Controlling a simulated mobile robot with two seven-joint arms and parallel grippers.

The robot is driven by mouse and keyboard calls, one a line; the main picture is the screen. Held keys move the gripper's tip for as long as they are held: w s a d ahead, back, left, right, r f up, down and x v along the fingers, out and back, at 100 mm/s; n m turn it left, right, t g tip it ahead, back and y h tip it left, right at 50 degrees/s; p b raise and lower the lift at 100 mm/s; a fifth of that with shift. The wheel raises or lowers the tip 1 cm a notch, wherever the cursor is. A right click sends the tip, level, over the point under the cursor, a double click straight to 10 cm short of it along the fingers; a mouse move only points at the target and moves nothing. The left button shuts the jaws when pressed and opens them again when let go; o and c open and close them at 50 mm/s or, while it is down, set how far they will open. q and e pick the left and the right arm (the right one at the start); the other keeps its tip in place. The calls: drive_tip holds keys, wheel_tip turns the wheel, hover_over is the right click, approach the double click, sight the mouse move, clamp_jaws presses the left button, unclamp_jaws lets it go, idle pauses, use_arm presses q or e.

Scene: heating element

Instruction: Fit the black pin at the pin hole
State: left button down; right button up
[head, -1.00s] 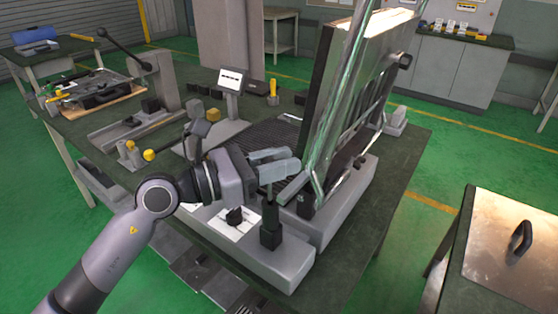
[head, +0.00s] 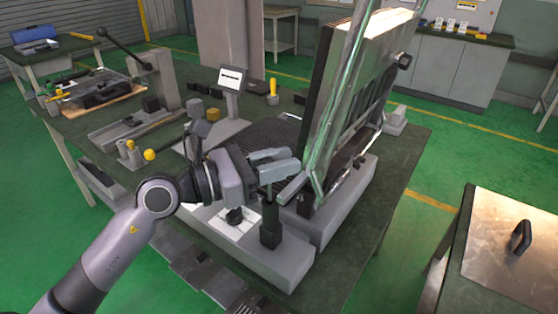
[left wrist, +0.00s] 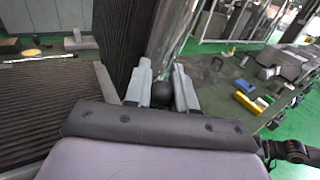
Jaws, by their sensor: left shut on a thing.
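My left gripper (head: 286,164) comes in from the left over the grey bench fixture and is shut on the black pin (head: 270,207). The pin stands roughly upright below the fingers, and its lower end meets a black block (head: 270,236) on the grey base. I cannot tell how deep the pin sits, and the pin hole itself is hidden. In the left wrist view, the pin's round black top (left wrist: 162,94) shows between the two grey fingers. My right gripper is not in view.
A tall panel assembly (head: 345,100) with glassy tubes stands just right of the gripper on a grey base (head: 345,205). A ribbed dark mat (head: 268,134) lies behind. A small display stand (head: 231,90) is at the back. A side table with a metal plate (head: 500,235) is at right.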

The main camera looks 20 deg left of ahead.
use_arm(q)
drive_tip(key=shift+f+b, duration=1.15)
drive_tip(key=shift+f, duration=0.25)
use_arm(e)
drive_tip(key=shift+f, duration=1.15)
use_arm(q)
drive_tip(key=c, duration=0.9)
unclamp_jaws()
drive_tip(key=shift+o, duration=0.3)
drive_tip(key=shift+s, duration=0.1)
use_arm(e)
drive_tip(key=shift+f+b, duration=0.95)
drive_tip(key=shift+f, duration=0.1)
use_arm(q)
drive_tip(key=v, duration=0.7)
drive_tip(key=shift+r, duration=0.15)
